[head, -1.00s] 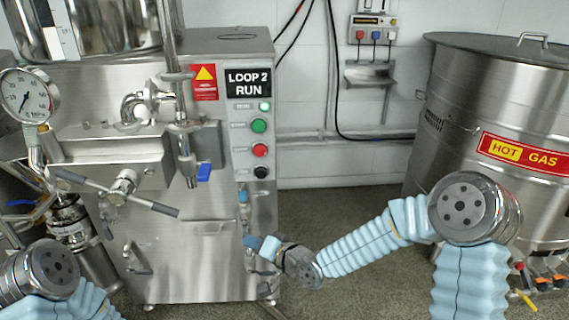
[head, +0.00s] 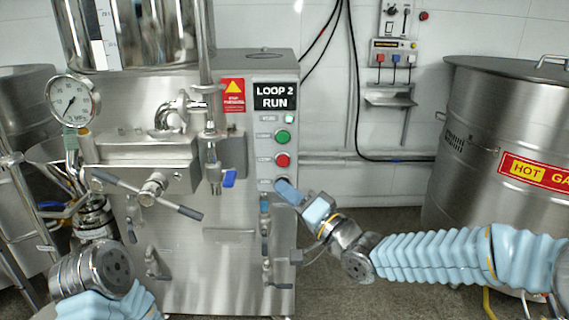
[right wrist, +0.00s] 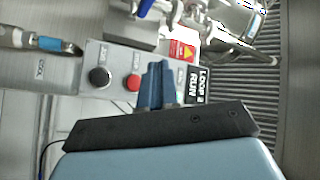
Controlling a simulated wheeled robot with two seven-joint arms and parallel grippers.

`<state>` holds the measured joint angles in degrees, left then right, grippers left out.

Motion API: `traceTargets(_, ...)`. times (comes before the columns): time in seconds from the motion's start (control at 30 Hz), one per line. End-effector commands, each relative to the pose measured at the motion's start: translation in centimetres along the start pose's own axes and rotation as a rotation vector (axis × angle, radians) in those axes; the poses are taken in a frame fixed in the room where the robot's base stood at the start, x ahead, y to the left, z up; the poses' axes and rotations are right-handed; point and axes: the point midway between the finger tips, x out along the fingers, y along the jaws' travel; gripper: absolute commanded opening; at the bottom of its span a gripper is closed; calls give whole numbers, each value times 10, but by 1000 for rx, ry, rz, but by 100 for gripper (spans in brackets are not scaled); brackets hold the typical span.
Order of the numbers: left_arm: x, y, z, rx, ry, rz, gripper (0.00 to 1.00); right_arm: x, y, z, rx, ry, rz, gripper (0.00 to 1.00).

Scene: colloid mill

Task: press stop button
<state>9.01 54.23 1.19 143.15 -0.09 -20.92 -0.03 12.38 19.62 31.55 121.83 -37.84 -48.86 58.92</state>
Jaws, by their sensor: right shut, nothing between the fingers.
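The red button (head: 282,160) is on the grey control panel (head: 259,150), below the green button (head: 283,137). The red button also shows in the right wrist view (right wrist: 134,82), just left of my fingertips. My right gripper (head: 286,188) is shut and empty, with its blue fingertips in front of the lower panel, below the red button. They hide most of the black knob in the head view; the knob shows in the right wrist view (right wrist: 99,78). I cannot tell whether the fingertips touch the panel. My left arm shows at lower left, but its gripper is not in view.
The "LOOP 2 RUN" sign (head: 275,96) sits above a lit green lamp (head: 289,118). A valve with a blue handle (head: 228,178) juts out left of the panel. A large "HOT GAS" vessel (head: 475,140) stands at right. Bare floor lies between machine and vessel.

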Motion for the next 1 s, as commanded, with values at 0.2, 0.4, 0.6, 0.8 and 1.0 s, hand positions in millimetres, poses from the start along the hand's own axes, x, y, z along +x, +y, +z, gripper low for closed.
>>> traceTargets(0.2,-6,4,1,2,-2,2,47,10,5,-8,2,1,1,0)
traceTargets(0.4,-16,11,2,6,-6,6,47,30,18,-22,2,0,0,0)
traceTargets(0.6,-24,15,3,8,-9,8,47,47,34,-35,2,1,2,0)
traceTargets(0.8,-26,16,3,9,-9,8,47,58,42,-43,0,1,1,0)
traceTargets(1.0,-27,16,3,9,-9,8,47,61,46,-45,0,0,2,0)
